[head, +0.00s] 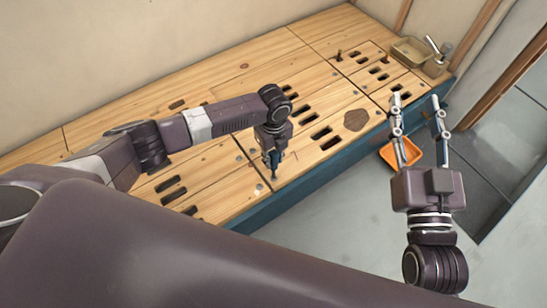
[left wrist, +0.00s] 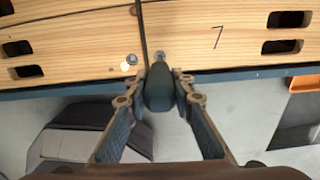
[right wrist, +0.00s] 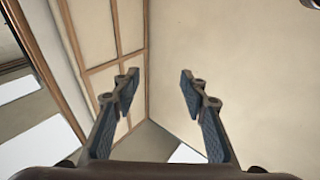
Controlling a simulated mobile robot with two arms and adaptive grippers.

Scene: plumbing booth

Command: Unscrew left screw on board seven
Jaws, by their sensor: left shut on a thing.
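Board seven (left wrist: 235,55) is the wooden panel marked 7, right of the dark seam in the left wrist view. In the head view my left gripper (head: 273,157) points down over the bench's front edge, near the seam. I cannot tell whether the tool touches the screw. My right gripper (head: 415,101) is open and empty, off the bench's front side.
Another screw (left wrist: 131,59) sits on the neighbouring board left of the seam. A brown patch (head: 355,120) lies on the bench. An orange bin (head: 387,154) stands below the front edge. A basin (head: 410,50) with a tap is at the far end.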

